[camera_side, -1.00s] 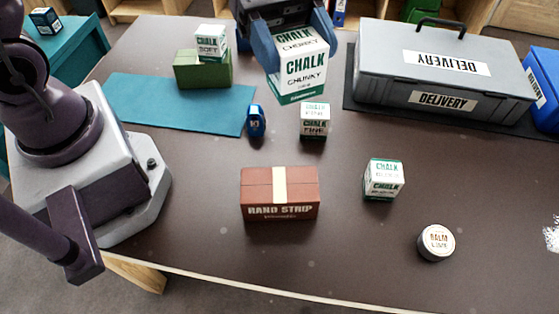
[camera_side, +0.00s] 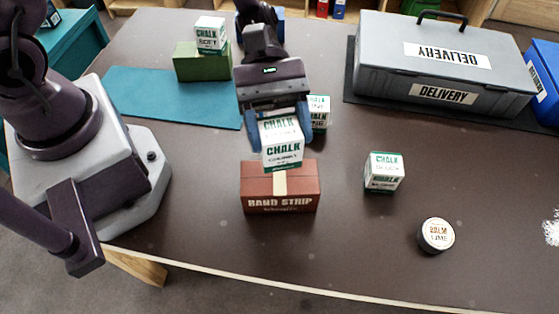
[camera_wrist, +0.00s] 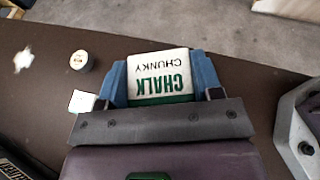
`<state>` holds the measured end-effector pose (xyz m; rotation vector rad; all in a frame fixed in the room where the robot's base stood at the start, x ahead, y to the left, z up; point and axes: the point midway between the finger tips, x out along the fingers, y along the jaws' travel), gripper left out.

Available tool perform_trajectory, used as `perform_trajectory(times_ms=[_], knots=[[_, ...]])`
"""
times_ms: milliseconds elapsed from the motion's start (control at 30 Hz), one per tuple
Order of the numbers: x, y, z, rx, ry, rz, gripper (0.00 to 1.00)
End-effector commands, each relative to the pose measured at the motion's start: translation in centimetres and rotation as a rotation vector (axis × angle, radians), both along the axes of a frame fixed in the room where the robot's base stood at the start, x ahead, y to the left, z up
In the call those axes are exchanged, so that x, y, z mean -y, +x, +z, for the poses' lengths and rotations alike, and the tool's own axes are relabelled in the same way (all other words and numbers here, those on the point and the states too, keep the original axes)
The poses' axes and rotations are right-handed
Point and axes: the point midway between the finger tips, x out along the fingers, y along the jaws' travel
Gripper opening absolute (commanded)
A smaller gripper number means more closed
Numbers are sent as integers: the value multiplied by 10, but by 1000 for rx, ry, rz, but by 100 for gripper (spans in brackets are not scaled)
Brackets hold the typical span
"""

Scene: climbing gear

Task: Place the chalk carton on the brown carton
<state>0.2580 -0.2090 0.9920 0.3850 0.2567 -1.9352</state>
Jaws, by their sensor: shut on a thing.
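My gripper (camera_side: 280,134) is shut on the white and green chalk carton marked CHUNKY (camera_side: 283,150), with one blue finger on each side of it. The held carton is upright in the side view, over the rear middle of the brown carton (camera_side: 256,203), a closed box marked BAND STRIP with a pale tape strip. Its lower edge overlaps the brown top; I cannot tell whether they touch. In the wrist view my gripper (camera_wrist: 160,82) holds the same chalk carton (camera_wrist: 158,70), and the brown carton is hidden.
A FINE chalk carton (camera_side: 319,112) stands just behind, partly hidden. Another small chalk carton (camera_side: 384,172) and a round balm tin (camera_side: 436,235) stand to the right. A SOFT carton (camera_side: 211,33) sits on a green box (camera_side: 203,66). A grey delivery case (camera_side: 440,62) stands behind right.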

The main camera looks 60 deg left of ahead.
Motion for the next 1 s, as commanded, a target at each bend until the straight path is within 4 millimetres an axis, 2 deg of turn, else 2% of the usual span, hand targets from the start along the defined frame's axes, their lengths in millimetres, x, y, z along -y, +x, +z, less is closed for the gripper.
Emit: perform_trajectory(times_ms=[33,433,833,867,967,1000], knots=[[0,-1,-9,-6,-1,0,33],[0,0,-54,-2,0,2,33],[0,0,-60,-1,0,1,33],[0,0,-60,0,1,1,62],[0,0,-60,0,1,1,85],[0,0,-60,0,1,1,85]])
